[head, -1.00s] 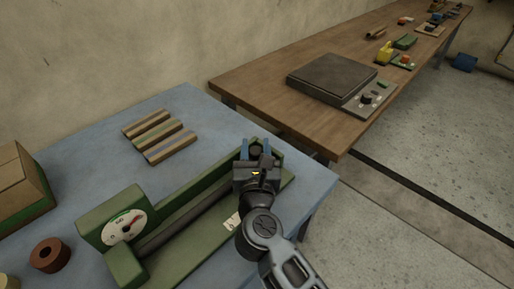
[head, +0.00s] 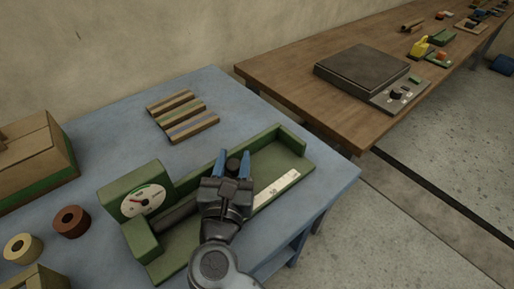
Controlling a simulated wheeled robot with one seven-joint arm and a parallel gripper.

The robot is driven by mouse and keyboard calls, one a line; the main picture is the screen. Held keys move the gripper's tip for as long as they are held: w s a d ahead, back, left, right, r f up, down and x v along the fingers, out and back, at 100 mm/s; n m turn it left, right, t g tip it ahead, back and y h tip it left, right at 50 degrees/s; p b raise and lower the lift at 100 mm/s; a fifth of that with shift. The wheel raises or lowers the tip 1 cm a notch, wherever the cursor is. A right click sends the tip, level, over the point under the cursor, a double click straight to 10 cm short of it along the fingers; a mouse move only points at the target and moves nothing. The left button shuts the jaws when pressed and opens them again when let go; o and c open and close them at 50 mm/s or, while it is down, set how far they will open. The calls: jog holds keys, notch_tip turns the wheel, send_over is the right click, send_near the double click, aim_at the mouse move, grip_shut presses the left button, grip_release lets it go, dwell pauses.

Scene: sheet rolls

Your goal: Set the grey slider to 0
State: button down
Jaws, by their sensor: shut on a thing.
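A green trough-like device (head: 282,136) lies on the blue table, with a white round dial (head: 147,198) on its left block. The dial's figures are too small to read. A dark grey bar (head: 180,213) runs from the left block to my gripper. My gripper (head: 233,162), with blue fingers, is shut on a dark grey knob (head: 234,165), which I take for the slider, about midway along the trough. A white scale strip (head: 277,189) shows to the right of my gripper; one mark looks like 50. My gripper hides the strip's left part.
A slatted striped piece (head: 183,116) lies behind the device. Brown (head: 71,221) and tan (head: 22,248) rolls and a cardboard box (head: 36,158) are at left. A wooden bench (head: 300,84) with a dark flat plate (head: 362,72) stands behind right.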

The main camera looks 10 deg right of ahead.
jog(key=shift+s+a+f, duration=0.15)
jog(key=shift+s+a, duration=0.15)
jog(key=shift+s, duration=0.1)
jog(key=c, duration=0.8)
grip_release()
jog(key=shift+a, duration=0.1)
jog(key=shift+s+a+b, duration=0.15)
jog(key=shift+s+a, duration=0.1)
jog(key=shift+s, duration=1.05)
jog(key=shift+s+a+b, duration=0.2)
jog(key=shift+s, duration=1.1)
jog(key=shift+s+a+b, duration=0.15)
jog(key=shift+s+a, duration=0.1)
jog(key=shift+s, duration=1.05)
